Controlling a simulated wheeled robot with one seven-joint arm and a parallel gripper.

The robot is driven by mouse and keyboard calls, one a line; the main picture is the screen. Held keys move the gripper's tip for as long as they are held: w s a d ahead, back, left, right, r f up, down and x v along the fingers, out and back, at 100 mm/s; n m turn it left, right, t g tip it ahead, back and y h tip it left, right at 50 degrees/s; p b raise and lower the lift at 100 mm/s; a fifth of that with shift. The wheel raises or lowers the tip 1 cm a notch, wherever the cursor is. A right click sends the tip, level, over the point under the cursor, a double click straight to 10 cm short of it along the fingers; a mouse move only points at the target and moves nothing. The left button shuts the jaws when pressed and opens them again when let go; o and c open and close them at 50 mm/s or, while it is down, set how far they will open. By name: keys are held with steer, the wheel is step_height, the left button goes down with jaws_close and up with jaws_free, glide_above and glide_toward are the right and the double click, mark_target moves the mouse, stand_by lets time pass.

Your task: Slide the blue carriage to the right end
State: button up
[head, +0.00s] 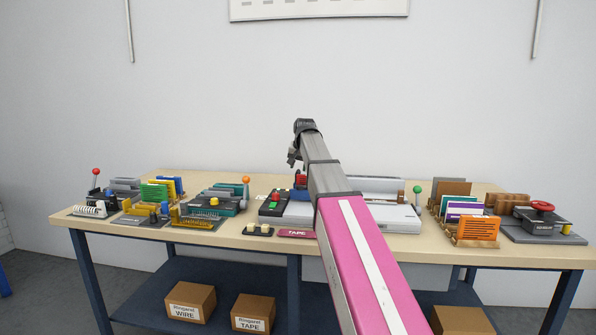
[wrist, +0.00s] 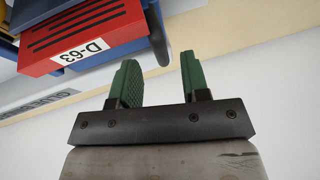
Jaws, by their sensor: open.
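In the wrist view a red block (wrist: 110,40) with a white "D-63" label fills the upper left. Blue parts (wrist: 157,40) edge it; they look like the blue carriage, cut off by the frame. In the head view a red and blue piece (head: 300,181) shows beside my arm at mid-table, partly hidden. My gripper (wrist: 157,75) has two green fingers, apart with nothing between them. Its fingertips are close to the blue edge; I cannot tell if they touch. In the head view my gripper (head: 292,158) is small and dark above the table's middle.
The workbench (head: 140,232) carries binding devices and card racks at left and right. A red-knobbed lever (head: 95,178) and a green-knobbed lever (head: 417,195) stand up. My arm hides part of the middle. Boxes (head: 190,303) sit on the lower shelf.

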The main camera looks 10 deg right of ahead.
steer(key=shift+x, duration=1.25)
steer(key=shift+c, duration=0.2)
jaws_close()
steer(key=s+d, duration=0.4)
steer(key=d, duration=0.9)
steer(key=s+d, duration=0.4)
steer(key=d, duration=0.9)
steer(key=shift+s, duration=0.3)
steer(key=shift+d, duration=0.15)
steer(key=shift+o, duration=0.2)
jaws_free()
steer(key=v, duration=1)
steer(key=shift+s+r, duration=0.2)
steer(key=shift+r, duration=0.15)
